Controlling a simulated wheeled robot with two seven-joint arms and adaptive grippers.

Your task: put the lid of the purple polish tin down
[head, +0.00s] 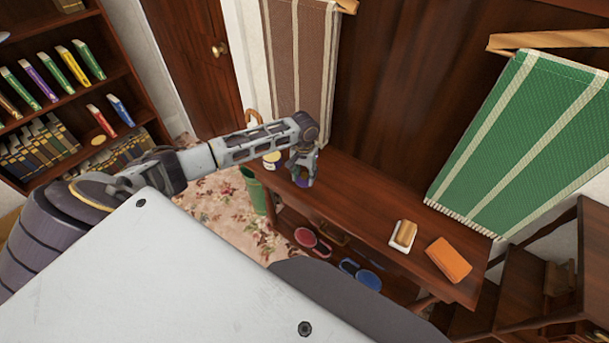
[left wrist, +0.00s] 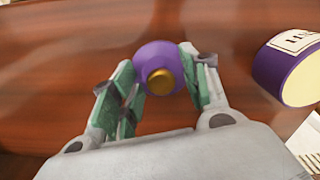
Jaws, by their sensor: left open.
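The purple lid with its gold knob (left wrist: 150,58) is between the fingers of my left gripper (left wrist: 158,82) in the left wrist view. It appears to rest on the brown wooden tabletop. The fingers are open around it, close to its sides. In the head view my left gripper (head: 302,172) points down over the far left end of the bench, with a bit of the purple lid (head: 302,182) showing between the fingers. The purple tin (left wrist: 283,68) has a white label and a pale open top; it stands right of the lid, apart from it. My right gripper is not in view.
The wooden bench (head: 365,205) holds a brush on a pale block (head: 403,236) and an orange cloth (head: 448,259), with clear top between them and my gripper. Red slippers (head: 312,240) and blue slippers (head: 360,273) lie below. A green stand (head: 254,190) is beside the bench.

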